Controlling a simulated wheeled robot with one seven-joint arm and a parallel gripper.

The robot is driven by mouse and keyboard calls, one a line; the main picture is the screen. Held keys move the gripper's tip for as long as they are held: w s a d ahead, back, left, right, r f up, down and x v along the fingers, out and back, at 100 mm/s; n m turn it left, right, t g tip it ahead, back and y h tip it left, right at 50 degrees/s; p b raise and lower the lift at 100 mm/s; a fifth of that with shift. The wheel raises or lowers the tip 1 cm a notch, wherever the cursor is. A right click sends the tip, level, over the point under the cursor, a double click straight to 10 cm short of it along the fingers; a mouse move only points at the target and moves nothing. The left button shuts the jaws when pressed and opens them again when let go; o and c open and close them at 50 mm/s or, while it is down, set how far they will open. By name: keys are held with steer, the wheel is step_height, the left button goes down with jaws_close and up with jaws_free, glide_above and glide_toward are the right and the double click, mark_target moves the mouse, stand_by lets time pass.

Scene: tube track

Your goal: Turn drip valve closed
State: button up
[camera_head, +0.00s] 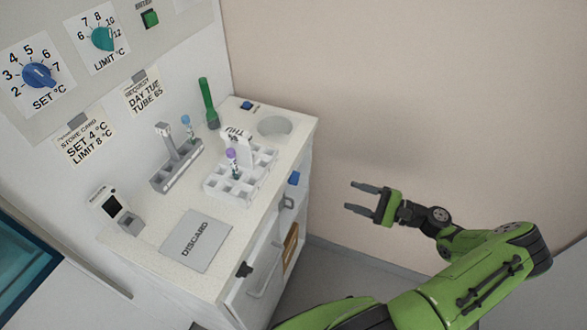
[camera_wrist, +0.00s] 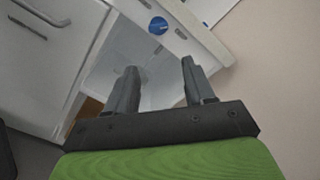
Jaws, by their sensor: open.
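A small blue knob (camera_head: 294,178) sits on the front of the white cabinet, just below the worktop edge; it looks like the drip valve. In the wrist view a blue round part (camera_wrist: 158,25) shows beyond the fingertips, on a pale strip. Its turn position is too small to tell. My gripper (camera_head: 356,197) is open and empty, to the right of the cabinet and apart from it. In the wrist view its two fingers (camera_wrist: 159,66) point toward the cabinet front, with nothing between them.
The worktop holds a white tube rack (camera_head: 240,184) with a purple-capped tube, a grey holder (camera_head: 176,168), a green tube (camera_head: 208,103) and a DISCARD plate (camera_head: 194,240). Below the knob is a grey hook-like part (camera_head: 287,202). The space between gripper and cabinet is clear.

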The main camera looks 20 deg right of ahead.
mark_target(294, 178)
steer(key=b+x, duration=0.1)
steer(key=x, duration=1.4)
steer(key=shift+a, duration=0.35)
steer(key=shift+s, duration=0.1)
steer(key=c, duration=0.8)
